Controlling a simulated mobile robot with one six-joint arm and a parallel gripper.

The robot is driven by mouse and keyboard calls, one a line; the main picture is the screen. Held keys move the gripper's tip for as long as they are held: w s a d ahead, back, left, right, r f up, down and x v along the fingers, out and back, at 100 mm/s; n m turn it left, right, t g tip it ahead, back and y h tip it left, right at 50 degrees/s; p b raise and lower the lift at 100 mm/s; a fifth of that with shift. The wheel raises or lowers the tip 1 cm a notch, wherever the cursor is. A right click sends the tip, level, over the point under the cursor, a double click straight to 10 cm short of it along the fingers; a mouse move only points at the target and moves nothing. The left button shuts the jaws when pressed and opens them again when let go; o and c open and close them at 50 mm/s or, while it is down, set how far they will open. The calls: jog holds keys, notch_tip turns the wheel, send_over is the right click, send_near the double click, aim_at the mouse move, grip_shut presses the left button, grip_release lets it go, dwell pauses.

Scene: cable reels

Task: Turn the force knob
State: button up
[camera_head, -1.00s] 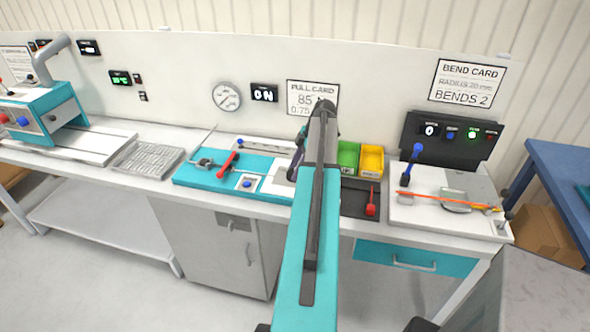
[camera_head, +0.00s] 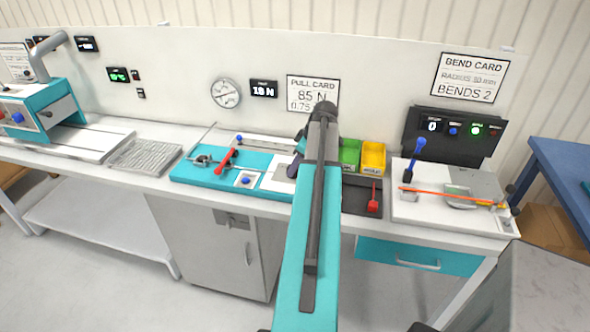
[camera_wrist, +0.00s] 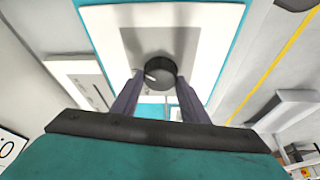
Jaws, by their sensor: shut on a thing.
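The force knob (camera_wrist: 160,72) is a dark round knob with a pale pointer mark. It sits on a white plate (camera_wrist: 212,40) with a teal edge. In the wrist view my gripper (camera_wrist: 160,78) has its two fingers against the knob's opposite sides, shut on it. In the head view my arm hides the knob; part of a dark finger shows beside the white plate. The force display (camera_head: 263,89) reads about 18 N, slightly blurred. The round dial gauge (camera_head: 226,92) hangs left of it. The pull card (camera_head: 312,92) reads 85 N.
The teal puller with a red lever (camera_head: 226,161) and blue button (camera_head: 246,181) lies left of my arm. Green (camera_head: 349,155) and yellow (camera_head: 373,158) bins stand to the right. A bending station (camera_head: 450,200) with a blue lever is further right.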

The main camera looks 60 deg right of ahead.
jog(key=m, duration=0.1)
jog(key=m+h+b, duration=0.1)
jog(key=m, duration=0.1)
jog(key=shift+s+a+f, duration=0.1)
jog(key=shift+a+f, duration=0.05)
jog(key=shift+a, duration=0.05)
jog(key=shift+m+g+h+b, duration=0.35)
jog(key=shift+m+h, duration=0.55)
jog(key=shift+m, duration=1.2)
jog(key=o, duration=1.1)
jog(key=shift+c, duration=0.2)
jog(key=shift+r, duration=0.2)
jog(key=b+v, duration=0.2)
jog(key=v, duration=1.1)
jog(key=shift+r, duration=0.3)
